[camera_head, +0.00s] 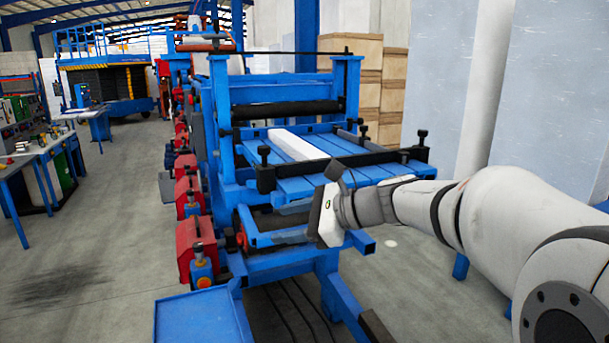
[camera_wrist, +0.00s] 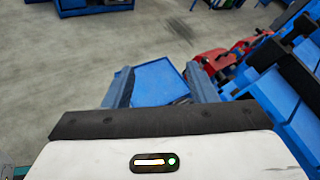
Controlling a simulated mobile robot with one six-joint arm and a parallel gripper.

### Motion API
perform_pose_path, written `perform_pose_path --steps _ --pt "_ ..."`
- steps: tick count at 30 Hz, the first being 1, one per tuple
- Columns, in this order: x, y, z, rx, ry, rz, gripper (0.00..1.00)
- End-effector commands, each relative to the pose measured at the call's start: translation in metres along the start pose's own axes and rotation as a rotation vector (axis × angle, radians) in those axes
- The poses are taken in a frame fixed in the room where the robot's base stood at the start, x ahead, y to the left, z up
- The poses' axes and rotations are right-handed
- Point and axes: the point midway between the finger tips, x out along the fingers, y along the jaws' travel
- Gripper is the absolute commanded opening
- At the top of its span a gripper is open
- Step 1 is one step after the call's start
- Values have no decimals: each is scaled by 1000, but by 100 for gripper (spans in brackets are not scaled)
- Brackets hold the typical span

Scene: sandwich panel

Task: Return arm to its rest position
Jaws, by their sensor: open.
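My arm reaches in from the right in the head view, and my gripper (camera_head: 326,216) is in front of the blue machine's (camera_head: 284,88) roller table. Its fingers are hard to make out there. In the wrist view my gripper (camera_wrist: 160,86) shows two grey-blue fingers spread apart with nothing between them. Beyond them, lower down, is a blue flat plate (camera_wrist: 158,76), which also shows at the bottom of the head view (camera_head: 202,318). A white strip (camera_head: 295,145) lies on the slatted blue table (camera_head: 320,183), behind my gripper and apart from it.
Red boxes (camera_head: 196,245) line the machine's left side. A blue-legged bench (camera_head: 36,158) with items stands at the far left. Wooden crates (camera_head: 352,90) and tall pale panels (camera_head: 540,90) stand behind. The floor left of the machine is clear.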

Motion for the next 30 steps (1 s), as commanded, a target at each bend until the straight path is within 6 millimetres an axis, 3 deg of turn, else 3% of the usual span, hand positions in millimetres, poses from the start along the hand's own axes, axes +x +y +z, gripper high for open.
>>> perform_pose_path --steps 7,12,15,21,25,30 --pt "-33 91 -46 -451 299 210 52" --pt "-79 158 -94 -879 524 477 52" --pt "-108 187 -119 -1107 620 652 52" --pt "-148 218 -149 -1406 715 923 52" --pt "-160 224 -156 -1478 733 998 52" --pt "-162 224 -157 -1489 735 1011 52"
